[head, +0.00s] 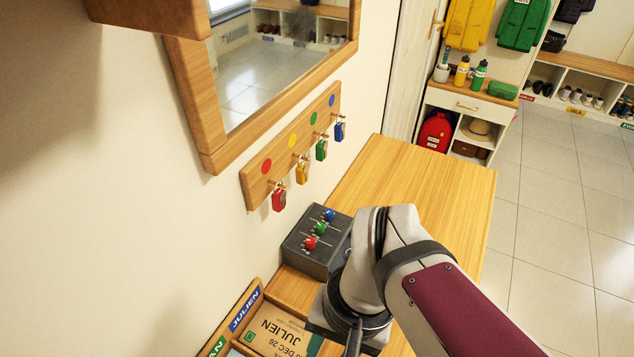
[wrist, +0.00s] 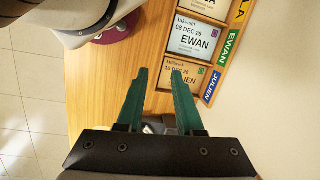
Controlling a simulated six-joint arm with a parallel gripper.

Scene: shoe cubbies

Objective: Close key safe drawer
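A dark grey box (head: 316,243) with red, green and blue knobs on sloped slots sits on the wooden top against the wall; it looks like the key safe. I cannot make out its drawer or how far it stands out, as my arm covers the box's near side. My gripper (wrist: 160,72) shows two green fingers with a gap between them and nothing clearly held. In the head view it is mostly hidden behind my wrist, at the near side of the box. A small pale grey thing shows between the finger bases in the wrist view, too hidden to identify.
A key rack (head: 292,146) with red, yellow, green and blue tags hangs on the wall below a mirror (head: 273,64). The wooden top (head: 430,190) beyond the box is clear.

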